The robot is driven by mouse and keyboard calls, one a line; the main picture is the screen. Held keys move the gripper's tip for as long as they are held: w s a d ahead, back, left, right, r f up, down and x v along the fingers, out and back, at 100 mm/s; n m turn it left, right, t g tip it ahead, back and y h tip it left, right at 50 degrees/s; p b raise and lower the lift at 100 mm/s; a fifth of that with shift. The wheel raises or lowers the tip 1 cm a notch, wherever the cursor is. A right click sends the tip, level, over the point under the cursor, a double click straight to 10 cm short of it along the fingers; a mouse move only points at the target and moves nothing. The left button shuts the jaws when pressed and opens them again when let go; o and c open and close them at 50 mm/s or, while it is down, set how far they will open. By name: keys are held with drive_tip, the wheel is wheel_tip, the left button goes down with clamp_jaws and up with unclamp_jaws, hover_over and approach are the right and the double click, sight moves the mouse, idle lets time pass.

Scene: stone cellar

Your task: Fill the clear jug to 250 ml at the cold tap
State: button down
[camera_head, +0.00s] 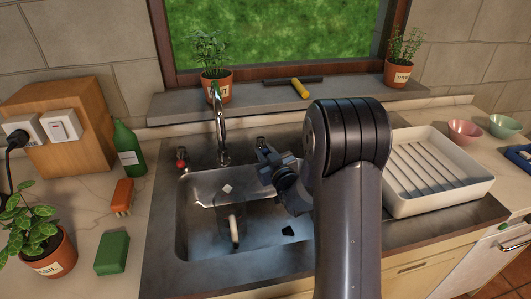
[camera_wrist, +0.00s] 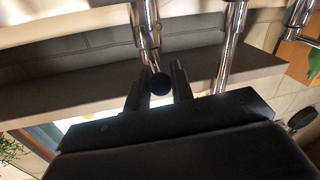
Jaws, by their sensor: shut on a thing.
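The clear jug (camera_head: 228,216) stands in the sink basin, roughly below the spout of the chrome faucet (camera_head: 218,120); its pale handle faces the front. Its level and marks are too small to read, and I cannot tell whether water runs. A red-knobbed tap (camera_head: 181,155) stands left of the spout. My gripper (camera_head: 264,153) is at the tap on the right of the spout. In the wrist view, my gripper (camera_wrist: 159,84) is shut on a dark round tap knob (camera_wrist: 160,83), with a finger on each side. In the head view this knob is mostly hidden.
A white drying rack (camera_head: 440,198) stands right of the sink. A green bottle (camera_head: 128,148), an orange brush (camera_head: 122,196) and a green sponge (camera_head: 112,252) lie to the left. Potted herbs and a yellow-handled squeegee (camera_head: 300,88) sit on the sill.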

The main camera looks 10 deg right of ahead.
idle(0.3)
drive_tip(key=shift+d+n+y+b, duration=0.45)
drive_tip(key=shift+n+y+b, duration=0.2)
drive_tip(key=shift+y, duration=0.25)
drive_tip(key=shift+w+d+n+g+y, duration=0.1)
drive_tip(key=shift+d+n+g+y, duration=0.25)
drive_tip(key=shift+y, duration=0.25)
drive_tip(key=shift+w+d+n+g+y, duration=0.1)
drive_tip(key=shift+n+g+y, duration=0.15)
drive_tip(key=shift+n+y, duration=0.25)
drive_tip(key=c, duration=1.3)
unclamp_jaws()
drive_tip(key=shift+s, duration=0.15)
